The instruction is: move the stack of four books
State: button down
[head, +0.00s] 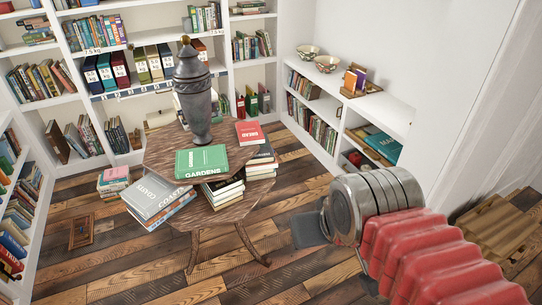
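Several book stacks stand on and around a round wooden table (225,212). At its left edge, a grey book (157,195) tops a stack with blue books below. A green book titled GARDENS (202,161) lies near the middle, close to a stack of pale-paged books (222,190). A red book titled BREAD (249,132) lies at the back right, beside dark books (263,158). I cannot tell which stack has exactly four. My gripper (308,231) shows as a dark grey plate at the end of my red-sleeved arm, right of the table and apart from the books; its fingers are mostly hidden.
A tall grey urn (194,95) stands on the table behind the green book. A small stack with a pink top book (115,175) and a wooden frame (81,232) lie on the floor. Bookshelves line the walls. A slatted wooden item (500,226) lies right. Front floor is clear.

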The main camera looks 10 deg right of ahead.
aim_at(263, 165)
jog(key=u, duration=0.05)
jog(key=i, duration=1)
jog(key=u, duration=2.8)
